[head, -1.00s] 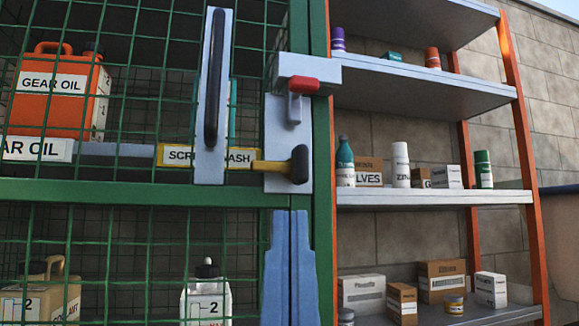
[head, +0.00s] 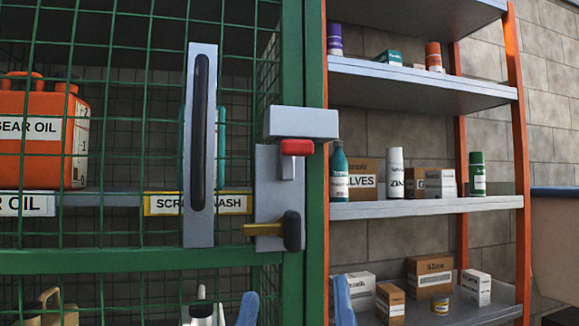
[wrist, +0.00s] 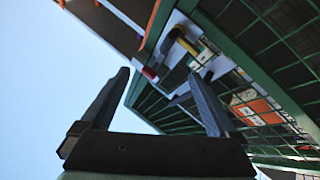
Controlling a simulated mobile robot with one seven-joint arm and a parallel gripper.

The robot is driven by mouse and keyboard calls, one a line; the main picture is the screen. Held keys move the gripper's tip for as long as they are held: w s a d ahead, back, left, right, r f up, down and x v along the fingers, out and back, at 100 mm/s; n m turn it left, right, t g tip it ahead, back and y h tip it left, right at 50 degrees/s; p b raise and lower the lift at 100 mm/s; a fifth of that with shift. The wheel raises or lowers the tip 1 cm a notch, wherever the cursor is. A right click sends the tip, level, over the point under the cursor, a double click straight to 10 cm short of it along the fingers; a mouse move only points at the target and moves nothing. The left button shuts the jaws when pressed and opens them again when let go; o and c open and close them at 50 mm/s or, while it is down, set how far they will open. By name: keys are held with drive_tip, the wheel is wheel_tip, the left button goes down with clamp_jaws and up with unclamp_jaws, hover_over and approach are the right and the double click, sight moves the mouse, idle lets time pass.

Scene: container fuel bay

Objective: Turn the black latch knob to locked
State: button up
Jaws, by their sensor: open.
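The black latch knob (head: 292,231) is on a grey plate (head: 267,190) at the right edge of the green mesh door. It is an upright rounded handle, with a yellow bolt (head: 262,229) reaching left from it. A red tab (head: 297,147) hangs above it under a grey block. In the wrist view the black knob (wrist: 175,35) is at top centre, beyond the fingertips. My gripper (head: 295,303) is below the knob in the head view, its fingertips spread and empty. It also shows in the wrist view (wrist: 158,76), open, touching nothing that I can see.
A long black door handle (head: 199,130) on a grey plate stands left of the knob. Right of the green post (head: 315,240), open shelves (head: 430,205) hold bottles and boxes.

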sight(291, 234)
wheel_tip(291, 234, up, 5)
drive_tip(key=a+n+g+p, duration=0.1)
drive_tip(key=n+g+p, duration=0.95)
drive_tip(key=p, duration=2.65)
drive_tip(key=w+n+t, duration=0.1)
drive_tip(key=w, duration=0.3)
drive_tip(key=w+d+n+t, duration=0.1)
drive_tip(key=w, duration=0.3)
drive_tip(key=w+n+t+p, duration=0.1)
drive_tip(key=w+t, duration=0.1)
drive_tip(key=w, duration=0.2)
drive_tip(key=shift+w+d+n, duration=0.1)
drive_tip(key=shift+d+n, duration=0.15)
drive_tip(key=c, duration=1.4)
